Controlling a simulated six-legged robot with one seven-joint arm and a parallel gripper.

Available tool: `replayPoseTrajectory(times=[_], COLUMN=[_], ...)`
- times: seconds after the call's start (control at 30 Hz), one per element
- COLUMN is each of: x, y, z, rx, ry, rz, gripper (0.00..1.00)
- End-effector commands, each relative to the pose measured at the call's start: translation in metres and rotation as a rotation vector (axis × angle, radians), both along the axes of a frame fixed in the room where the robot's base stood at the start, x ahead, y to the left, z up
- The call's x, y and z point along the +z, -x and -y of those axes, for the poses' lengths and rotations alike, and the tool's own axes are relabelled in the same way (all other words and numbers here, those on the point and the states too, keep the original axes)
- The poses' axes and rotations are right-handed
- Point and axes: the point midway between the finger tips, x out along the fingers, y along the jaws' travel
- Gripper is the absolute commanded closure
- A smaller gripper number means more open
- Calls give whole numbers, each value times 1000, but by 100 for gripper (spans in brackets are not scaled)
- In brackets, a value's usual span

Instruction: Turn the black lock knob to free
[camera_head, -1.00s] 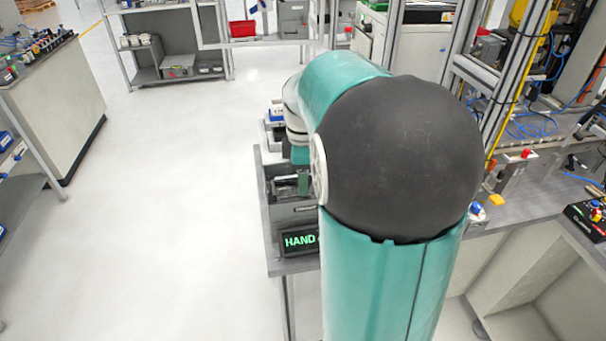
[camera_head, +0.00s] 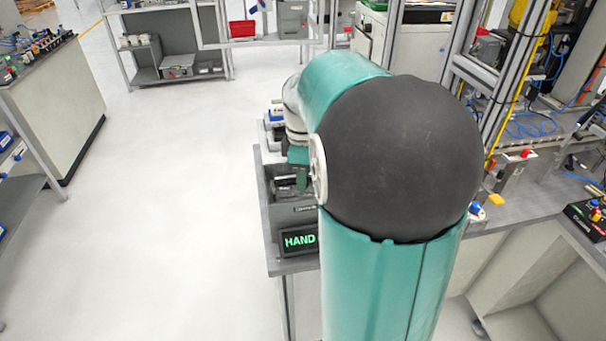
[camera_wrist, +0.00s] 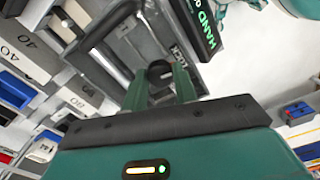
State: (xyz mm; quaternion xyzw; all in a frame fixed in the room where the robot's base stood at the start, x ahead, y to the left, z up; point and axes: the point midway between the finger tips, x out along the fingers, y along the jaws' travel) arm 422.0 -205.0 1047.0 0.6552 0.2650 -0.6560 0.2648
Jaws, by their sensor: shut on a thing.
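The black lock knob (camera_wrist: 159,70) shows in the wrist view between the two green fingers of my gripper (camera_wrist: 160,80). The fingers are shut on the knob, one on each side, and cover part of it. The knob stands on a grey panel (camera_wrist: 158,42) with the marking "LOCK" (camera_wrist: 179,53) beside it. Which way the knob is turned is hard to tell. In the head view my arm hides the knob, and only a small green part of my gripper shows beside the grey fixture.
A black display with green letters "HAND" (camera_head: 299,240) stands at the front of the grey fixture; it also shows in the wrist view (camera_wrist: 206,22). A grey handle bar (camera_wrist: 103,62) lies left of the knob in the wrist view. The floor (camera_head: 180,200) to the left is clear.

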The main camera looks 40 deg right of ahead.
Motion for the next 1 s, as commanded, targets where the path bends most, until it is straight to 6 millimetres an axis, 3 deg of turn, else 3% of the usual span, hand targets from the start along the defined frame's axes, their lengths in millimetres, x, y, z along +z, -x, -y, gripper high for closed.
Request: replayPoseTrajectory(times=[1.0], x=[1], y=[-3], z=[-2], rx=[-938], ry=[-3], rz=[6], gripper=[94])
